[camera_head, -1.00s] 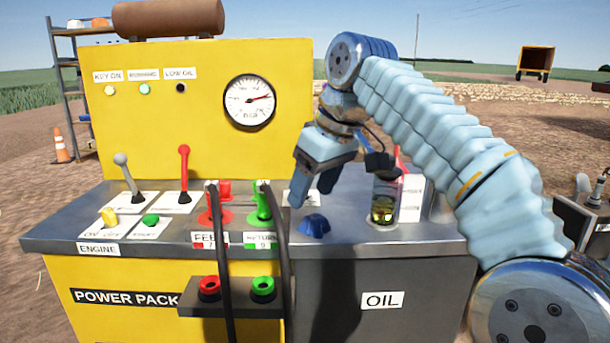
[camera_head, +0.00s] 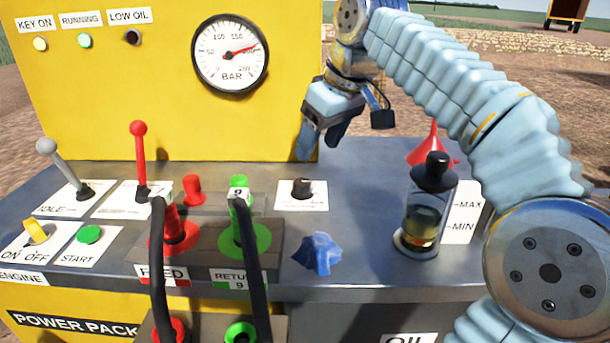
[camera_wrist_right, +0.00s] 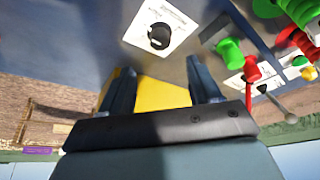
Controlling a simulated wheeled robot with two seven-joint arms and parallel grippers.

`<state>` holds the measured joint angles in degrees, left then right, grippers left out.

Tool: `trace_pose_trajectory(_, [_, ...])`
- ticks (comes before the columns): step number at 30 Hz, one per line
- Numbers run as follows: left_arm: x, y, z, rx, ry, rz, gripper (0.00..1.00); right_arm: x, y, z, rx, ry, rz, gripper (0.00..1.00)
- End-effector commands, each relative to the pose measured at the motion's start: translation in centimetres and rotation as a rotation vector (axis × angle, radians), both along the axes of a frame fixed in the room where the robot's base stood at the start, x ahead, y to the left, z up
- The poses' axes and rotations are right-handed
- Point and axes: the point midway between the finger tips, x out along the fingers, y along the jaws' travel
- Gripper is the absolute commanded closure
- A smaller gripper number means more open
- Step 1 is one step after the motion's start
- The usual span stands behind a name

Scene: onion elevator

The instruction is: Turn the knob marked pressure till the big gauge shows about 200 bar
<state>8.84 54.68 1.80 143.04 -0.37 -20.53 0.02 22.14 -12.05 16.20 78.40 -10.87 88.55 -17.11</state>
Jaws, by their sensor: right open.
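The big gauge (camera_head: 230,53), white with a black rim and marked BAR, is on the yellow panel. Its red needle points right and slightly up, past 150 and short of 250, around where 200 lies. A small black knob (camera_head: 302,188) stands on a white label on the grey top; its lettering is too small to read. It also shows in the right wrist view (camera_wrist_right: 160,36). My right gripper (camera_head: 318,142) is open and empty, above and behind the knob, apart from it. In the wrist view, the knob lies beyond the open fingers (camera_wrist_right: 161,80). My left gripper is out of view.
Green and red hose couplings (camera_head: 240,215) with black hoses stand left of the knob. A blue crumpled cloth (camera_head: 318,253) lies in front of it. An oil sight glass (camera_head: 425,215) and red funnel (camera_head: 432,150) stand to the right. Levers (camera_head: 138,160) rise at the left.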

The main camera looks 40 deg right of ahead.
Motion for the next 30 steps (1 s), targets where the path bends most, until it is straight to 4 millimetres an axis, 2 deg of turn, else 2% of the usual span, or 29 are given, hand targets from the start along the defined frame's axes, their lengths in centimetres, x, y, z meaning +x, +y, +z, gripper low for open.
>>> trace_pose_trajectory(1, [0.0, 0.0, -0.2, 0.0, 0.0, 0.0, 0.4, 0.4, 0.0, -1.3, 0.0, 0.005, 0.0, 0.37])
trace_pose_trajectory(6, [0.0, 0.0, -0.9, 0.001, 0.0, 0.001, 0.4, 1.9, 0.2, -5.2, 0.002, 0.004, 0.0, 0.37])
trace_pose_trajectory(13, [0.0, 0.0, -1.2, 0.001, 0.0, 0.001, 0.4, 3.5, 0.3, -8.6, 0.002, 0.003, 0.001, 0.37])
trace_pose_trajectory(18, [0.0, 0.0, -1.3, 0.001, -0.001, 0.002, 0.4, 3.9, 0.4, -9.6, 0.001, 0.001, 0.002, 0.37])
trace_pose_trajectory(26, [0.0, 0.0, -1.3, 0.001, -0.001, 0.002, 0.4, 4.0, 0.4, -9.7, 0.001, 0.0, 0.001, 0.37])
trace_pose_trajectory(30, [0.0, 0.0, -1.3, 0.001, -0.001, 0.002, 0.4, 4.0, 0.4, -9.7, 0.001, 0.0, 0.0, 0.57])
